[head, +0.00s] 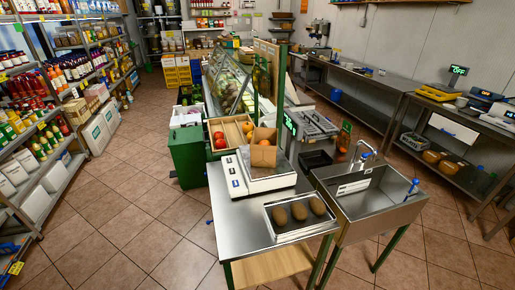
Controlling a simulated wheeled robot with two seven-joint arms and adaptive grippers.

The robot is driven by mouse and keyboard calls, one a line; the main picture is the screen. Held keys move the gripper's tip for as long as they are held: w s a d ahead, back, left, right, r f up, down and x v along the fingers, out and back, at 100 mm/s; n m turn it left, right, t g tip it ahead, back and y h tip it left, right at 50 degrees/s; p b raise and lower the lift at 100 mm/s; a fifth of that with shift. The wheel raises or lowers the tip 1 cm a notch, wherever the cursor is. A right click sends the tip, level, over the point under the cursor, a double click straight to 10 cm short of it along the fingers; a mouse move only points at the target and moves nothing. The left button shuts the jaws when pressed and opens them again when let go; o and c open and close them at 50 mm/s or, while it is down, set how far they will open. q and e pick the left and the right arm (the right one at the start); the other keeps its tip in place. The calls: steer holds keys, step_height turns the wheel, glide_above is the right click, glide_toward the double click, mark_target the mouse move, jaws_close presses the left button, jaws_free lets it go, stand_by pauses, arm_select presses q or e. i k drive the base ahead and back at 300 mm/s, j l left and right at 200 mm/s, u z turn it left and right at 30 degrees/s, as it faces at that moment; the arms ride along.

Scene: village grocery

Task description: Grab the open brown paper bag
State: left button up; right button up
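The open brown paper bag (263,157) stands upright on the white weighing scale (236,184) in the middle of the head view. Its top is open, and something reddish-orange shows at its mouth. The scale is on the near steel table (240,222). Neither of my grippers is in view, and nothing is touching the bag.
A metal tray (284,238) with three brown oval items lies right of the scale. A steel sink (365,205) with a tap adjoins the table. A wooden crate (228,122) with red produce and a green bin (187,158) stand behind. The tiled floor at left is clear.

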mark_target(262, 156)
steer(key=i+l+u, duration=0.15)
steer(key=l+u, duration=0.15)
steer(key=i+l+u, duration=0.15)
steer(key=l+u, duration=0.15)
steer(key=l, duration=0.15)
steer(key=l+u, duration=0.25)
steer(key=l, duration=0.15)
steer(key=i, duration=0.05)
